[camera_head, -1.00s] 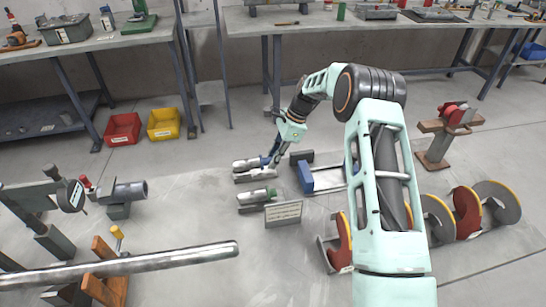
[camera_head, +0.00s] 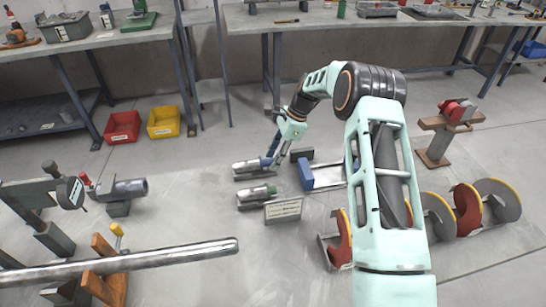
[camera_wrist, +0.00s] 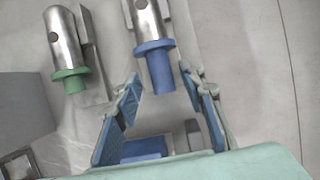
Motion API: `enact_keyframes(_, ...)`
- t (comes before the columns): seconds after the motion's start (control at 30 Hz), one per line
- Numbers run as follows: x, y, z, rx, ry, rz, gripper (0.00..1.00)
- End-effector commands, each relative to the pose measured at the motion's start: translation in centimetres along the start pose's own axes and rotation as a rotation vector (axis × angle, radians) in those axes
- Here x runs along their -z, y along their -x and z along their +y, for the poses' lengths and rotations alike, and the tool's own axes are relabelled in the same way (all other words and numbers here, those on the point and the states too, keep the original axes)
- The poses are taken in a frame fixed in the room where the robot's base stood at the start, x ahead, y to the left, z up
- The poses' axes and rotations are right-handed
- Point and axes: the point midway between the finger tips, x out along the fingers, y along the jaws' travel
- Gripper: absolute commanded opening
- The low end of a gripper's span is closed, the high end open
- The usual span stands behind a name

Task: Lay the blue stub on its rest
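The blue stub, a metal cylinder with a blue collar and narrower blue end, shows in the wrist view (camera_wrist: 149,24). In the head view, the blue stub (camera_head: 247,165) appears to lie on a low grey rest (camera_head: 243,177), partly hidden by my gripper. My gripper (camera_wrist: 160,78) is open, with blue-padded fingers on either side of the blue end and visible gaps to it. In the head view, my gripper (camera_head: 274,158) is low beside the stub's blue end. The green-collared stub (camera_wrist: 65,45) lies on a neighbouring rest to the left in the wrist view.
A small sign plate (camera_head: 283,210) stands in front of the green stub. A blue block on a frame (camera_head: 306,176) is close to the right of my gripper. A long metal bar (camera_head: 130,260) crosses the lower left. Discs (camera_head: 498,200) stand at right.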

Motion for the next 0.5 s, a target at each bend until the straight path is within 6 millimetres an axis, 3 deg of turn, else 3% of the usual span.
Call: enact_keyframes(0.5,-0.1,9.9,-0.2,0.008,0.000,0.000,0.37)
